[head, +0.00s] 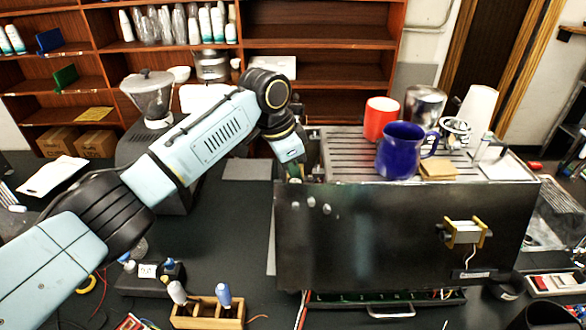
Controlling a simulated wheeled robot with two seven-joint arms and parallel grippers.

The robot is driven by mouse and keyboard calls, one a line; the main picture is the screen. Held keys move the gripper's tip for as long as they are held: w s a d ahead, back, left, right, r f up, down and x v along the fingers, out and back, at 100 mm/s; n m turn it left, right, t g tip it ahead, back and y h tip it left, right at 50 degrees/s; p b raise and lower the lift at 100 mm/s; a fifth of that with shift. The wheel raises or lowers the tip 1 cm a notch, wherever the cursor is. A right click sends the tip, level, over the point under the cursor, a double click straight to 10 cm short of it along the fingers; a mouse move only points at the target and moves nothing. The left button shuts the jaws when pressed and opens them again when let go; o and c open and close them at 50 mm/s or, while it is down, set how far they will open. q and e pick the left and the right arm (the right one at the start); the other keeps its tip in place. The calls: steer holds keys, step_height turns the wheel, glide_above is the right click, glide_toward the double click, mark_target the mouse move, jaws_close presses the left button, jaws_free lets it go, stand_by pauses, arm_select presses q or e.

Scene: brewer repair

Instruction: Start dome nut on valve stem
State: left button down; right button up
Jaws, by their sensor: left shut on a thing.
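My left gripper (294,178) points down at the left end of the brewer (345,225), by the upper left corner of its dark front panel. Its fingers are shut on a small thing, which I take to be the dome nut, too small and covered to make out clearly. The valve stem cannot be made out; it may be hidden by the fingers or the panel's top edge. I cannot tell whether nut and stem touch. My right gripper is not in view.
A blue mug (398,152), a red cup (381,119) and a metal pitcher (424,106) stand on the brewer's top, right of the gripper. A grinder (150,95) stands behind my left arm. A wooden holder (207,314) with screwdrivers sits in front.

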arm_select(q)
steer(key=shift+f, duration=0.15)
steer(key=c, duration=1.5)
jaws_free()
steer(key=shift+o, duration=0.8)
steer(key=shift+w, duration=0.1)
steer(key=o, duration=0.3)
steer(key=shift+d, duration=0.1)
steer(key=shift+c, duration=0.3)
